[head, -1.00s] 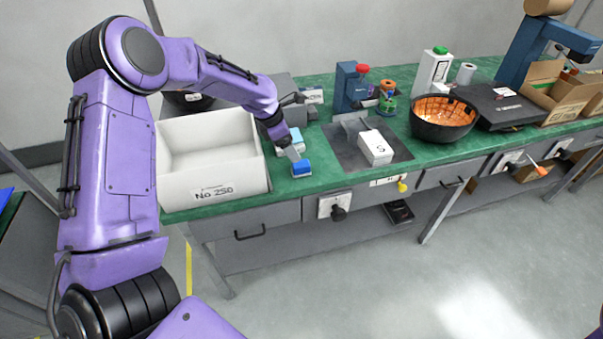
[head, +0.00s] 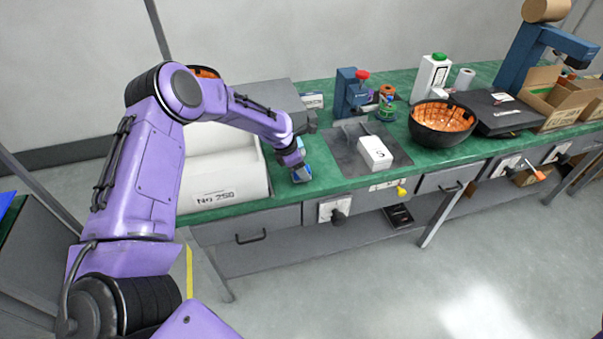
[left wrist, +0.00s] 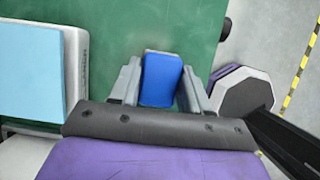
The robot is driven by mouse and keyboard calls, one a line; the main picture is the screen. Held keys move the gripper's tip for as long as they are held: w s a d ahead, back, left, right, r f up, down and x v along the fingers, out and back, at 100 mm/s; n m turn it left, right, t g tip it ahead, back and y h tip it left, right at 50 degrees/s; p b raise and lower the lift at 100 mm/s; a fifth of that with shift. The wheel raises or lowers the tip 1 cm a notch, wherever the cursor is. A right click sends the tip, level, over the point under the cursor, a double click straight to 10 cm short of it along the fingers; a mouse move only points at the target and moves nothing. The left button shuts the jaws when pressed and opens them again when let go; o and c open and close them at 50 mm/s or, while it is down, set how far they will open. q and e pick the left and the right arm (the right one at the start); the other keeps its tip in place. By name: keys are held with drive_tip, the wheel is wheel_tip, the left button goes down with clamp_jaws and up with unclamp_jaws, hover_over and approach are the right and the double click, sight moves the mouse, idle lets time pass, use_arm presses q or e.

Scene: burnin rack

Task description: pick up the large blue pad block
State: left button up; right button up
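The blue pad block (left wrist: 161,80) is on the green bench top, between the two fingers of my left gripper (left wrist: 160,85) in the left wrist view. The fingers stand open on either side of it, with narrow gaps at the tips. In the head view the left gripper (head: 300,172) points down over the block at the bench's front edge and hides most of it. A light blue pad (left wrist: 38,72) lies on a white item to the left in the wrist view. My right gripper is out of view.
A large white bin (head: 222,192) stands close left of the gripper. To the right are a grey mat (head: 345,160) with a white box (head: 375,152), a blue press-like tool (head: 347,95) and a black bowl (head: 443,125). Drawer fronts lie below the bench edge.

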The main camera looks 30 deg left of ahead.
sight(308, 169)
use_arm(q)
drive_tip(key=shift+r, duration=0.1)
drive_tip(key=shift+r, duration=0.3)
drive_tip(key=r, duration=0.2)
drive_tip(key=r+b, duration=0.1)
drive_tip(key=shift+s+d+r, duration=0.3)
drive_tip(key=shift+d+r, duration=0.05)
drive_tip(key=s+d+r+b, duration=0.1)
drive_tip(key=s+d+r, duration=0.6)
drive_tip(key=s, duration=0.4)
drive_tip(key=shift+r, duration=0.75)
